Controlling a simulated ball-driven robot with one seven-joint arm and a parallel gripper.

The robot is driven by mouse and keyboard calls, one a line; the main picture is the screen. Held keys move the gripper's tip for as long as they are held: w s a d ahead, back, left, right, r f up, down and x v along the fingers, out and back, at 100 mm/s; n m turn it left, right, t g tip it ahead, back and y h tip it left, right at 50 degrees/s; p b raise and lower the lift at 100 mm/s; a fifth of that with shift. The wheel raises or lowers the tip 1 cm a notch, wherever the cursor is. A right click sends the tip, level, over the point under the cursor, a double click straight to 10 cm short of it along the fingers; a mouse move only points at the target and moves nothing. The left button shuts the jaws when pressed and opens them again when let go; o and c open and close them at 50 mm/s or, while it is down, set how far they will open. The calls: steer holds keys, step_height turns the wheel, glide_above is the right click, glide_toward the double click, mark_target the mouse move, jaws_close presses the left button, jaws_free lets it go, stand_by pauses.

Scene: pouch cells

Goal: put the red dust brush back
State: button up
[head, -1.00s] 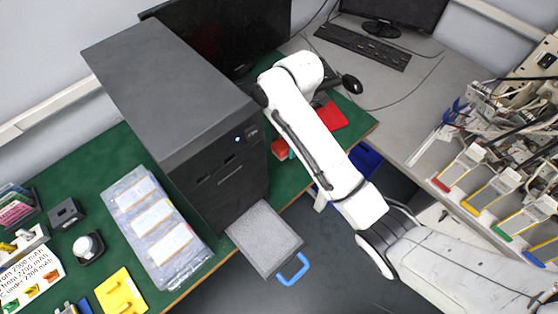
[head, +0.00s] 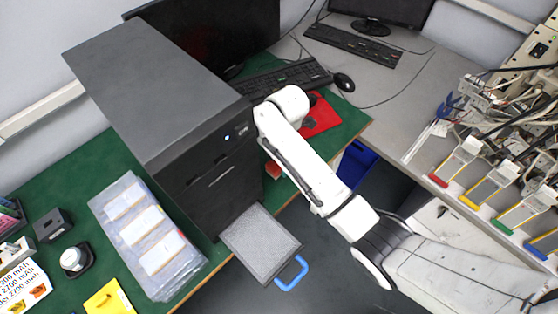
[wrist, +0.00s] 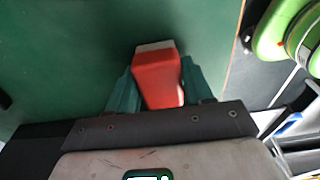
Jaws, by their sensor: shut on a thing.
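The red dust brush (wrist: 158,78) is between the teal fingers of my gripper (wrist: 155,88) in the wrist view, with a pale strip along its far end. My gripper is shut on it, over the green table top. In the head view a small red part of the brush (head: 272,170) shows beside the dark cabinet front, near the green table's front edge. My white arm hides most of the gripper there. I cannot tell whether the brush touches the table.
The dark cabinet (head: 165,85) stands close left of my gripper. A grey tray with a blue handle (head: 293,273) juts out at its foot. A red mat (head: 320,114) lies behind my arm, near a keyboard (head: 285,80). Clear pouches (head: 148,237) lie at left.

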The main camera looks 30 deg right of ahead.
steer(key=o, duration=1.1)
steer(key=shift+f, duration=0.1)
steer(key=r+p, duration=0.1)
steer(key=r, duration=0.6)
steer(key=d+r+p, duration=0.1)
steer(key=r, duration=0.2)
steer(key=shift+w+d+r+p, duration=0.1)
steer(key=shift+w+r+p, duration=0.1)
steer(key=shift+r+p, duration=0.15)
steer(key=shift+d+r+p, duration=0.1)
steer(key=shift+r+p, duration=0.6)
steer(key=shift+r, duration=0.05)
